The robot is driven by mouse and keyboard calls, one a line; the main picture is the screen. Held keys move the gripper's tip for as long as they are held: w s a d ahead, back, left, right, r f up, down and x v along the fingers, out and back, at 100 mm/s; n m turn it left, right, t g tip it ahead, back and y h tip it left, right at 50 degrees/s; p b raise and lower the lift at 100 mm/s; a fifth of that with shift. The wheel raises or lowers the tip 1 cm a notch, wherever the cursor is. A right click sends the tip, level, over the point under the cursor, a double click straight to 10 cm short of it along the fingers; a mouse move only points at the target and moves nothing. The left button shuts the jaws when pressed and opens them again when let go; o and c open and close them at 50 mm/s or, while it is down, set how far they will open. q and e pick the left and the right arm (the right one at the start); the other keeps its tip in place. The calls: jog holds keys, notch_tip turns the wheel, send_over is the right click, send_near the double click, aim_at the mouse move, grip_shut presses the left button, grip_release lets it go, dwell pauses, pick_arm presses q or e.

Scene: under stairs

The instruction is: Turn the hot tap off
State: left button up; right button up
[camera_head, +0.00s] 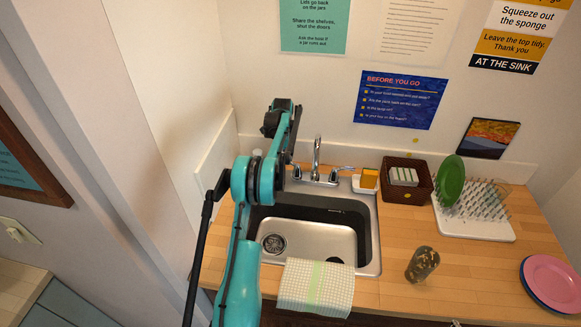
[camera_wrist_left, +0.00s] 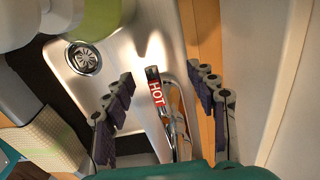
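The tap (camera_head: 316,158) stands at the back of the steel sink, with a lever on each side. Its right lever (camera_head: 343,170) shows in the head view; the left side is partly behind my arm. In the left wrist view the hot lever (camera_wrist_left: 156,92), with a red HOT label, extends up the picture from the chrome tap body. My left gripper (camera_wrist_left: 161,97) is open, its dark padded fingers on either side of the lever with gaps on both sides. Its fingers are not clear in the head view. I cannot make out running water. My right gripper is not in view.
The sink (camera_head: 368,262) has a checked cloth (camera_head: 314,287) over its front edge. To the right are a sponge (camera_head: 369,178), a brown basket (camera_head: 386,194), a dish rack (camera_head: 500,229), a glass (camera_head: 422,264) and plates (camera_head: 552,283). A wall closes off the left.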

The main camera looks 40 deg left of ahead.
pick_arm(q)
jog(key=shift+r, duration=0.1)
notch_tip(320, 180, up, 7)
jog(key=p, duration=0.4)
dwell(0.3)
dwell(0.5)
